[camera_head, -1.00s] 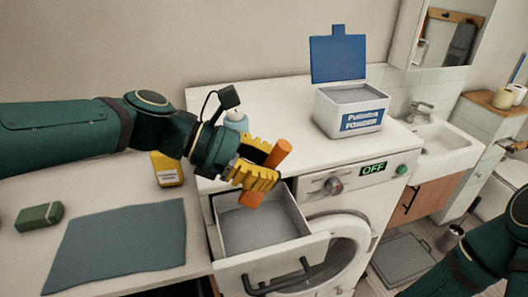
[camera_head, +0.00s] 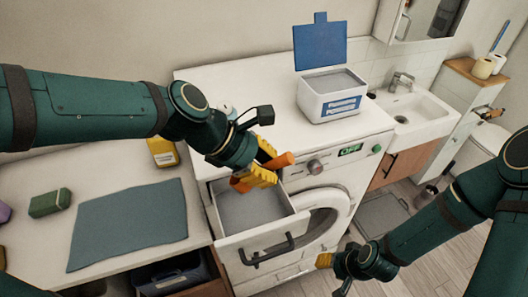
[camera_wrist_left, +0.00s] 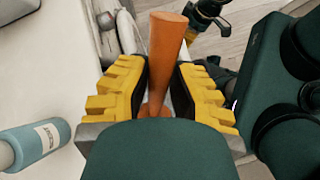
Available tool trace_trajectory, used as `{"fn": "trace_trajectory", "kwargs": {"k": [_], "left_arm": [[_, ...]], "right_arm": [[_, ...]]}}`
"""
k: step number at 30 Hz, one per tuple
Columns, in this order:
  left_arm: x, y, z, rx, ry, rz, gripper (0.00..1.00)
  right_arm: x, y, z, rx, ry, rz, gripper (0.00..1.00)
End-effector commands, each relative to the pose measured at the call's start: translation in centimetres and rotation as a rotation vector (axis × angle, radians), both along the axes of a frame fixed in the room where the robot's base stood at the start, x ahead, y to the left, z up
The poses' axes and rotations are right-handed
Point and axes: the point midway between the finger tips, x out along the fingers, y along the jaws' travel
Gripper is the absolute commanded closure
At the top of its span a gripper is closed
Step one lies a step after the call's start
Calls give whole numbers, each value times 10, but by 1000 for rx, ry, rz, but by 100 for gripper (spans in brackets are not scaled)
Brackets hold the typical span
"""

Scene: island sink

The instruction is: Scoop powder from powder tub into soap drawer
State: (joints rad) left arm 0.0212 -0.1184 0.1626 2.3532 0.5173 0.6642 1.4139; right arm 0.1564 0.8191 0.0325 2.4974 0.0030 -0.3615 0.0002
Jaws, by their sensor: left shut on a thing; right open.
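My left gripper (camera_head: 262,170) is shut on an orange scoop (camera_head: 281,160). It holds the scoop above the open soap drawer (camera_head: 290,228) of the washing machine. In the left wrist view the scoop's orange handle (camera_wrist_left: 166,48) stands between the yellow fingers; its bowl is not clear to see. The drawer's inside looks grey and flat. The white powder tub (camera_head: 332,96) stands on the machine top to the right, its blue lid up and grey powder inside. My right gripper (camera_head: 326,262) is open, low in front of the machine, apart from these things.
A yellow box (camera_head: 162,152), a green sponge (camera_head: 49,203) and a grey-blue mat (camera_head: 125,222) are on the left counter. A pale blue bottle (camera_wrist_left: 38,145) shows in the left wrist view. The sink (camera_head: 418,112) is at the right.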

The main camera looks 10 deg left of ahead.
Motion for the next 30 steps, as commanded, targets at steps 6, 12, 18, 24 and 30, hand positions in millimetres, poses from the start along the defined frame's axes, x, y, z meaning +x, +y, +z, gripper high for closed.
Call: {"fn": "trace_trajectory", "kwargs": {"k": [6,12,18,24,30], "left_arm": [[0,-7,5,112,9,-4,100],[0,-12,-1,196,14,-6,100],[1,-17,-1,280,19,-7,100],[1,-22,-2,373,23,-8,100],[2,-30,-4,495,30,-8,100]], "right_arm": [[1,0,31,2,0,4,53],[1,0,28,2,1,5,53],[1,0,27,2,1,5,53],[1,0,25,2,0,4,53],[0,0,12,1,0,2,53]]}}
